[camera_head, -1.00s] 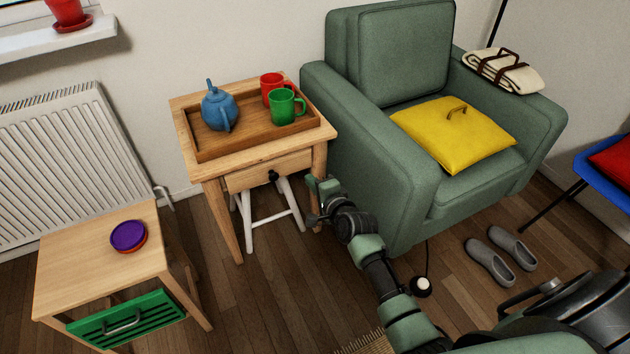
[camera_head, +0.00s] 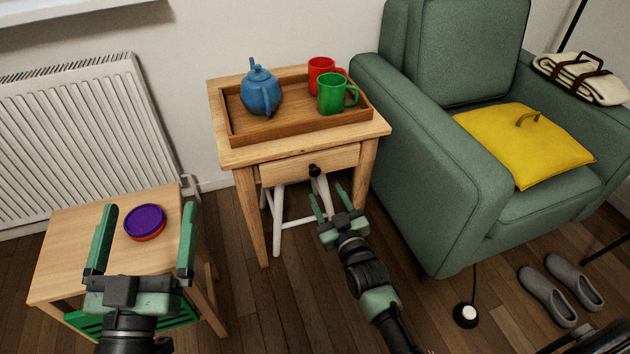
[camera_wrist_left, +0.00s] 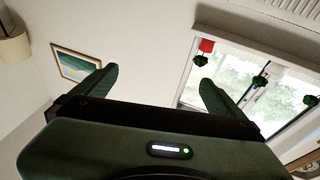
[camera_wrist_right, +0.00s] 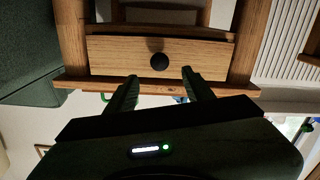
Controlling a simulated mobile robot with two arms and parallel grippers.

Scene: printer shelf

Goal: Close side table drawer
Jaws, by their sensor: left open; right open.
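The wooden side table (camera_head: 250,155) stands beside the armchair. Its drawer (camera_head: 285,171) has a black knob (camera_head: 315,171) and seems to stand slightly out of the frame; the exact gap is hard to tell. In the right wrist view the drawer front (camera_wrist_right: 120,57) and knob (camera_wrist_right: 159,62) are just beyond the fingertips. My right gripper (camera_head: 328,198) is open and empty, in front of and below the knob, apart from it. My left gripper (camera_head: 149,208) is open and empty, in front of the low table at the left.
A tray (camera_head: 245,134) with a blue teapot (camera_head: 261,92), red mug (camera_head: 320,74) and green mug (camera_head: 335,95) is on the side table. The green armchair (camera_head: 440,150) is close on its right. A low table (camera_head: 75,230) holds stacked bowls (camera_head: 145,221). A white stool (camera_head: 277,225) is underneath.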

